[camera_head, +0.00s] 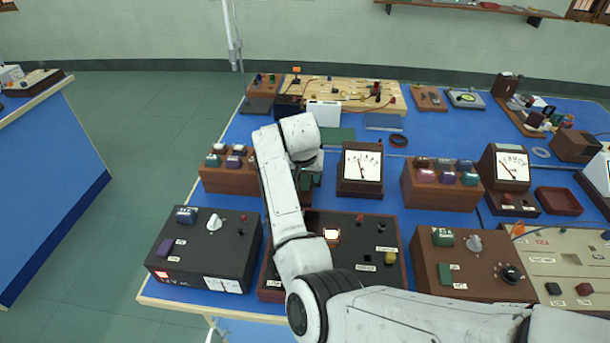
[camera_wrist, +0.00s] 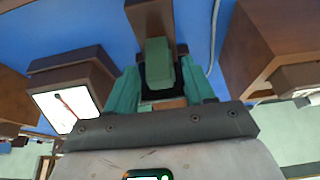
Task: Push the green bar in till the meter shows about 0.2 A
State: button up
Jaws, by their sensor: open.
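The green bar (camera_wrist: 158,62) shows in the wrist view, lying in line with a brown wooden block and a dark opening. My gripper (camera_wrist: 160,72) is open, with one teal finger on each side of the bar. I cannot tell whether either finger touches it. In the head view my gripper (camera_head: 306,180) points down left of the meter, and the arm hides most of what is below it; I cannot make out the bar there. The meter (camera_head: 362,165) has a white dial in a brown case. It also shows in the wrist view (camera_wrist: 66,105), with a slanted needle; its scale is too small to read.
A brown box with coloured knobs (camera_head: 229,176) stands left of my gripper, and a similar one (camera_head: 441,185) stands right of the meter. A black box (camera_head: 205,247) and a dark panel (camera_head: 362,250) are along the front edge. A second meter (camera_head: 510,168) stands farther right.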

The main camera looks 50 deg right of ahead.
jog(key=v, duration=1)
jog(key=shift+a, duration=0.1)
